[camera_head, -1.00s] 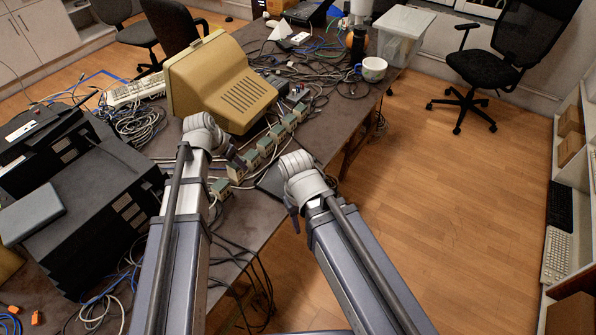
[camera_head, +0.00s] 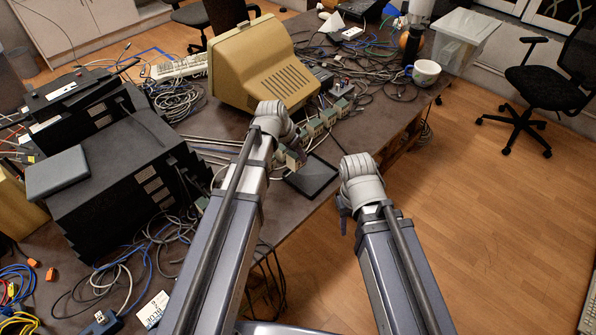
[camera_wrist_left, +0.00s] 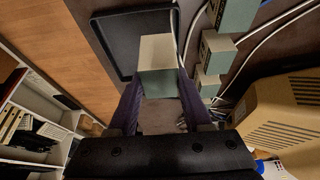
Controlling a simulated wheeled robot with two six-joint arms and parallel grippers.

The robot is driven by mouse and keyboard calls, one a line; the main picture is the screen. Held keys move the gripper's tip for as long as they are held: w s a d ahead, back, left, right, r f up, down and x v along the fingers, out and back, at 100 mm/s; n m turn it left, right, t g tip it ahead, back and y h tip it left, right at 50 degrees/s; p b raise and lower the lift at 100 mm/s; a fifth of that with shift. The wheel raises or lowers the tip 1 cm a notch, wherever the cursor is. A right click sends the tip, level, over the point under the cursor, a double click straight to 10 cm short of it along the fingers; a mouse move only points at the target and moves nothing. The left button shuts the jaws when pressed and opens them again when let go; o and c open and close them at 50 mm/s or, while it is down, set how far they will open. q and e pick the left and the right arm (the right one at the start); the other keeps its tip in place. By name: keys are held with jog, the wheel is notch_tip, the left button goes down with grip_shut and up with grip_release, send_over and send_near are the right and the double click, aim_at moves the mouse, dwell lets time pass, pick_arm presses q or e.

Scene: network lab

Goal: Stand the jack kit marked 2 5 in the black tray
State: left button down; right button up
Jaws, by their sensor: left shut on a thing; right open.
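My left gripper (camera_head: 293,158) is shut on a small jack kit, a block with a beige face and a grey-green side. The kit shows in the left wrist view (camera_wrist_left: 157,62) between the two fingers; its marking cannot be read. The black tray (camera_head: 316,180) lies flat on the table, just right of and below the left gripper in the head view. In the left wrist view the kit overlaps the right part of the tray (camera_wrist_left: 112,46); the gap between them cannot be judged. My right gripper (camera_head: 345,218) is open and empty, right of the tray by the table edge.
Several similar kits (camera_head: 314,127) stand in a row among cables behind the tray. A beige monitor (camera_head: 262,70) stands behind the left gripper. Black equipment boxes (camera_head: 115,170) fill the left. A white mug (camera_head: 425,72) stands far right. The tray's inside looks empty.

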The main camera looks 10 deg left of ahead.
aim_at(296, 164)
pick_arm(q)
jog(key=shift+f+b, duration=0.3)
jog(key=shift+f, duration=0.55)
pick_arm(e)
jog(key=shift+f, duration=0.9)
pick_arm(q)
jog(key=shift+f, duration=0.15)
pick_arm(e)
jog(key=shift+f, duration=0.1)
pick_arm(q)
notch_tip(296, 164, down, 3)
jog(key=b, duration=0.3)
jog(key=shift+f+b, duration=0.2)
jog(key=shift+b, duration=0.15)
pick_arm(e)
notch_tip(296, 164, down, 4)
jog(key=shift+r, duration=0.25)
pick_arm(q)
jog(key=shift+f, duration=0.2)
jog(key=shift+c, duration=1.7)
grip_release()
pick_arm(e)
jog(key=shift+f, duration=0.1)
pick_arm(q)
jog(key=shift+r, duration=0.2)
